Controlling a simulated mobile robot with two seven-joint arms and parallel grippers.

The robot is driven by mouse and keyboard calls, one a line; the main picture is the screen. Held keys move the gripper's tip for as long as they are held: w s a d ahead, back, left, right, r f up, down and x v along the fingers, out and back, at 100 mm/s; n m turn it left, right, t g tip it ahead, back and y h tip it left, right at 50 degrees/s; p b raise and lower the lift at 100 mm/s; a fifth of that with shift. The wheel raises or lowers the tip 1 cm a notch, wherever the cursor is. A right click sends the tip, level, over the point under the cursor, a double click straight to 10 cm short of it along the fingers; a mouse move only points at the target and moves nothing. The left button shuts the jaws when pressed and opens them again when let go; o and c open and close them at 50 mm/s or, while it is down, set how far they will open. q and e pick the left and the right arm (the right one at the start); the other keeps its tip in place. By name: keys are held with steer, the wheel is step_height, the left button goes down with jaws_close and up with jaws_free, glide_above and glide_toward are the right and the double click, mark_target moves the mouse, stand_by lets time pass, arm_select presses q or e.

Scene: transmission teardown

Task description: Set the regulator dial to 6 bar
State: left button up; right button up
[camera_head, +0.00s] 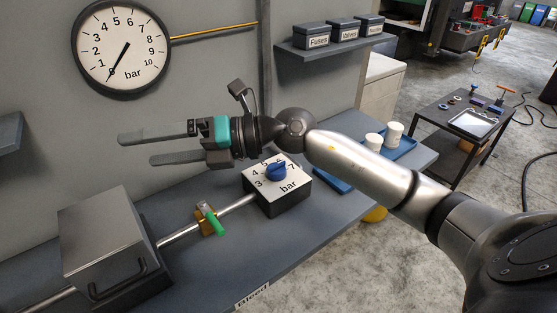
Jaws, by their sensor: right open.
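The regulator is a box (283,202) on the bench with a white face marked from 3 to 7 bar and a blue dial (276,171) on top. The dial's exact setting is too small to read. A round pressure gauge (121,49) hangs on the wall at the upper left, and its needle points down and left, at about 0 bar. My right gripper (160,146) is open and empty, above and to the left of the regulator, its fingers pointing left. It is apart from the dial. My left gripper is not in view.
A pipe with a green-handled valve (212,219) joins the regulator to a grey metal box (104,243) at the left. A shelf with labelled bins (311,36) is on the wall. White cups (374,140) stand in a blue tray at the bench's right end.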

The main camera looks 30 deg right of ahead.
steer(key=w+d+f+n+g+h, duration=0.1)
steer(key=w+d+f+n+h, duration=0.1)
steer(key=d+f+h, duration=0.3)
steer(key=m+g+h, duration=0.2)
steer(key=h, duration=0.8)
glide_toward(277, 165)
steer(key=b+x, duration=0.1)
steer(key=x, duration=0.7)
steer(key=c, duration=1.4)
